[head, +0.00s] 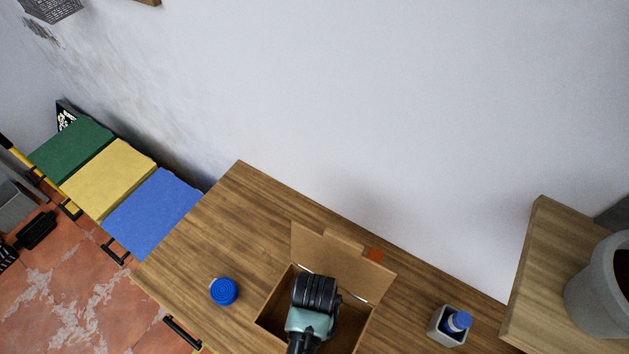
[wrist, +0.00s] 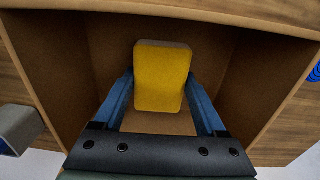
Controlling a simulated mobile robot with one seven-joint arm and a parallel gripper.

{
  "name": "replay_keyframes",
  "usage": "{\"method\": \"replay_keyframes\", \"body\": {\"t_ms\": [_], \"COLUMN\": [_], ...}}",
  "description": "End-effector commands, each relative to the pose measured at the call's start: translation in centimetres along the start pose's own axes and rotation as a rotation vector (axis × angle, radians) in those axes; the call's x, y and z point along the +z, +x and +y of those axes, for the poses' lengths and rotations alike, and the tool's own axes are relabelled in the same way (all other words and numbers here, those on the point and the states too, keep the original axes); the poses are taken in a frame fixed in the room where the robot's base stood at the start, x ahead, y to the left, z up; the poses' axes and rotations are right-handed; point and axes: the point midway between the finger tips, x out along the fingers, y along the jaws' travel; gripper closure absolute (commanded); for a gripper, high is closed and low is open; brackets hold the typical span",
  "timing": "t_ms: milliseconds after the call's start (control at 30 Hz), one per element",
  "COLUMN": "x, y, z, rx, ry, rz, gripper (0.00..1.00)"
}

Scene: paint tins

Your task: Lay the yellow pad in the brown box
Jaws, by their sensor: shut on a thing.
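The brown box (head: 344,265) stands open on the wooden table, its flap raised at the back. In the head view my arm reaches down into the box and hides the pad and my fingertips. In the wrist view the yellow pad (wrist: 161,80) sits between the blue fingers of my gripper (wrist: 161,95), which is shut on it. The pad is within the box walls, above or at the brown floor (wrist: 158,123); I cannot tell whether it touches the floor.
A round blue object (head: 223,291) lies left of the box. A grey holder (head: 441,328) with a blue-capped bottle (head: 459,321) stands to its right. Green, yellow and blue panels (head: 155,212) adjoin the table at left.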

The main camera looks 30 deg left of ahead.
Motion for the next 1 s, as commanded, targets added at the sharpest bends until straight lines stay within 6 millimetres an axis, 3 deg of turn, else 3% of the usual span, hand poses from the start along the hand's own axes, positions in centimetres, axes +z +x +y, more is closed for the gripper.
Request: {"method": "replay_keyframes", "body": {"t_ms": [467, 500, 600, 867, 1000], "x": [0.0, 0.0, 0.0, 0.0, -0.1], "y": [1.2, 1.1, 1.1, 0.9, -0.2], "z": [0.0, 0.0, 0.0, 0.0, 0.0], "rx": [0.0, 0.0, 0.0, 0.0, -0.001], "ry": [0.001, 0.001, 0.001, 0.001, 0.001], "rz": [0.001, 0.001, 0.001, 0.001, 0.003], "gripper": [0.79, 0.19, 0.01, 0.0, 0.0]}}
